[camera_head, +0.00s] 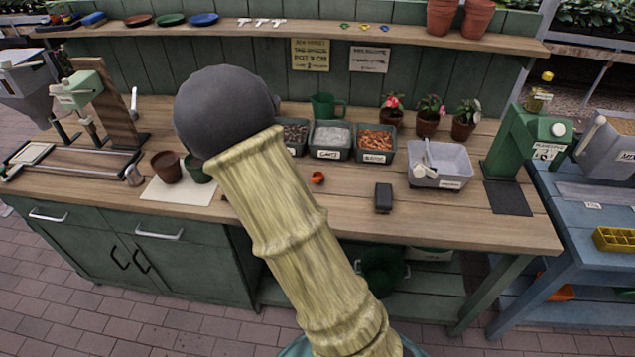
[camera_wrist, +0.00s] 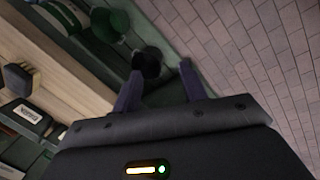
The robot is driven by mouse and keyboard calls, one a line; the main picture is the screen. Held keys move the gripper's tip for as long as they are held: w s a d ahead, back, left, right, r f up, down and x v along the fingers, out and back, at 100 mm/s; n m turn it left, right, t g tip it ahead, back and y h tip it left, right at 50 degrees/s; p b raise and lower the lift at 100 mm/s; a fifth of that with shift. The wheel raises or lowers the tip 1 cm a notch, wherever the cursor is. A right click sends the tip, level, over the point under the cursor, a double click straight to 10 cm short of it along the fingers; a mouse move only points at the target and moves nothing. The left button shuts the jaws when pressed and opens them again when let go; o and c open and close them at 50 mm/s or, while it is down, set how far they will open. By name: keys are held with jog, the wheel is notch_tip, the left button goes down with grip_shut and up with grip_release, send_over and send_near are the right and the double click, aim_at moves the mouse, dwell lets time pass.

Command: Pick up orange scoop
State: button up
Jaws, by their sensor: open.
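A small orange, rounded object (camera_head: 317,178), which may be the scoop, lies on the wooden counter in front of the labelled bins in the head view. Another orange piece (camera_head: 557,291) sits on the lower shelf of the blue bench at the right; its shape is too small to tell. My gripper (camera_wrist: 159,72) shows in the wrist view with its two dark fingers apart and nothing between them. It faces down past the counter edge toward the brick floor. No orange thing shows in the wrist view, and my gripper is hidden in the head view.
My arm crosses the head view and covers part of the counter (camera_head: 480,222). Bins (camera_head: 331,154), a dark block (camera_head: 383,212), a grey tub (camera_head: 452,181) and brown pots (camera_head: 167,167) stand around. A round black thing (camera_wrist: 147,62) is beyond my fingers.

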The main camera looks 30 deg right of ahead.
jog(key=w+d+f+n+t+h+b, duration=0.3)
jog(key=d+f+n+h, duration=0.3)
jog(key=d+n+h, duration=0.35)
jog(key=w+a+r+n+t+y+b, duration=0.2)
jog(key=w+a+r+n+t, duration=0.2)
jog(key=w+r+n+t, duration=0.4)
jog(key=w+n+t, duration=0.2)
jog(key=n+t, duration=0.1)
jog(key=n, duration=0.3)
jog(key=shift+a+r+n, duration=0.15)
jog(key=shift+r+n, duration=0.05)
jog(key=shift+n, duration=0.15)
jog(key=shift+b, duration=0.3)
jog(key=x, duration=1.2)
jog(key=shift+r+p, duration=0.1)
jog(key=shift+p, duration=0.25)
